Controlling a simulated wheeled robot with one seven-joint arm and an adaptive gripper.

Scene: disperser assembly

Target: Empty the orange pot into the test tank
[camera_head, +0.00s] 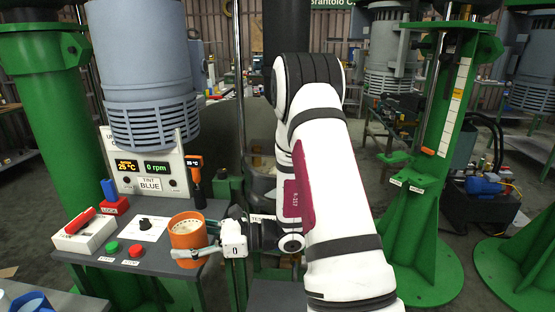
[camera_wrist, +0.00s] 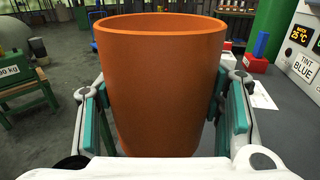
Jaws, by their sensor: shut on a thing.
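The orange pot (camera_head: 187,241) is upright at the right end of the dark control table, with pale contents showing inside its rim. My gripper (camera_head: 196,252) is shut on it from the right. In the wrist view the orange pot (camera_wrist: 160,85) fills the middle, between the teal pads of my gripper (camera_wrist: 163,115). I cannot tell whether its base touches the table. A sign reading "TEST" (camera_head: 257,218) is partly hidden behind my arm. A large grey rounded vessel (camera_head: 240,130) stands behind it, mostly hidden; I cannot tell if it is the test tank.
A grey motor housing (camera_head: 145,70) hangs above. A green column (camera_head: 50,120) stands left.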

